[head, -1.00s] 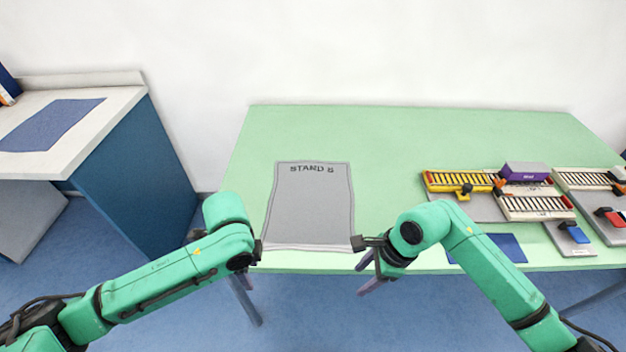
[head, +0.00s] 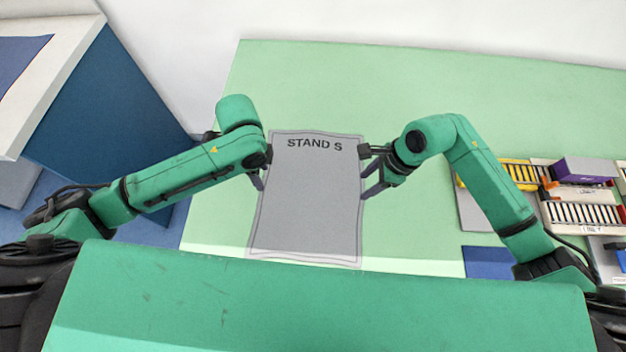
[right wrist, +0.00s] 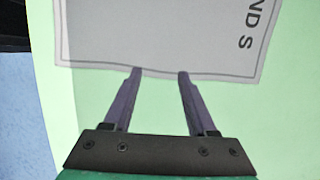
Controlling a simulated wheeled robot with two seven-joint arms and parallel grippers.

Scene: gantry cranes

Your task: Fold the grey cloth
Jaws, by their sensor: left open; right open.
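The grey cloth (head: 305,205) lies flat on the green table, with a dark border line and the letters "STAND S" along its far end. My left gripper (head: 264,168) is open at the cloth's left edge, near the far end. My right gripper (head: 365,170) is open at the right edge, opposite it. In the right wrist view, its two fingers (right wrist: 160,74) are apart and empty, with their tips at the cloth's edge (right wrist: 150,50). I cannot tell whether the tips touch the cloth.
The green table (head: 400,85) is clear beyond the cloth. At right are a purple block (head: 584,171), a yellow rack (head: 520,172), a white rack (head: 582,213) and a blue mat (head: 488,262). A blue cabinet (head: 110,110) stands left, apart from the table.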

